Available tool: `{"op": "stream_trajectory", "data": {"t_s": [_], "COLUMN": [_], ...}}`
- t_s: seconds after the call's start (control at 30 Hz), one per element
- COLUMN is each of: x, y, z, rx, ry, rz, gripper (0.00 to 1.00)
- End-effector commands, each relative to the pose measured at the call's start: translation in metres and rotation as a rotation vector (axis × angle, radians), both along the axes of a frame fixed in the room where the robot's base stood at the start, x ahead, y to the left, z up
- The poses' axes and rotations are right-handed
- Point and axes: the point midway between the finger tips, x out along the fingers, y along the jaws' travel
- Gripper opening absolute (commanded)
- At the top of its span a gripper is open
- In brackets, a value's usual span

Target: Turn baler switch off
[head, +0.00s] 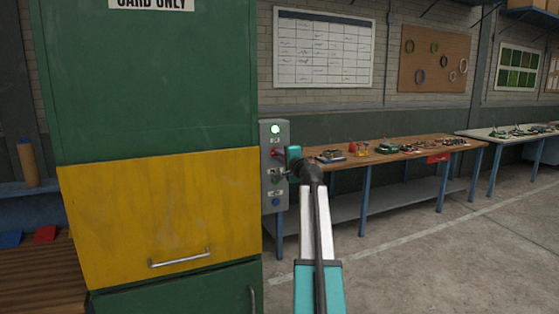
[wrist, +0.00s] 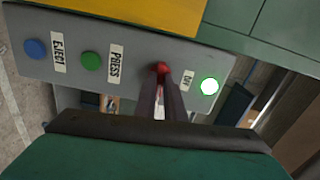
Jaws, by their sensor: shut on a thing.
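The baler (head: 150,90) is a tall green cabinet with a yellow door at the left in the head view. A grey control panel (head: 267,200) is on its right side and fills the upper part of the wrist view (wrist: 130,55). Its red switch (wrist: 161,68) sits between a lit green lamp (wrist: 209,86) and a green PRESS button (wrist: 91,61). My gripper (wrist: 161,88) is shut on the red switch; its fingers hide part of it. In the head view the switch (head: 277,152) sticks out toward my gripper (head: 287,153).
A blue EJECT button (wrist: 35,49) is at the panel's far end. A handle (head: 180,257) sticks out from the yellow door (head: 165,205). A wooden workbench (head: 400,145) with small items stands right of the panel. The floor (head: 440,260) at the right is clear.

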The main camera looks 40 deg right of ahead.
Motion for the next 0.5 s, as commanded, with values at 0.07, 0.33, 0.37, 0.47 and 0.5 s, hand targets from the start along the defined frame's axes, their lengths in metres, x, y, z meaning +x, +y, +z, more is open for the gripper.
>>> {"op": "stream_trajectory", "data": {"t_s": [0.07, 0.33, 0.37, 0.47, 0.5], "x": [0.0011, 0.0012, 0.0012, 0.0010, 0.0009], "y": [-0.0009, -0.0014, -0.0014, -0.0016, -0.0017], "z": [-0.0026, -0.0033, -0.0032, -0.0023, -0.0024], "rx": [-0.028, -0.158, -0.174, -0.227, -0.250], "ry": [0.007, 0.059, 0.065, 0.086, 0.095], "rz": [-0.001, -0.002, -0.002, -0.002, -0.003], "gripper": [0.00, 0.00, 0.00, 0.00, 0.00]}}
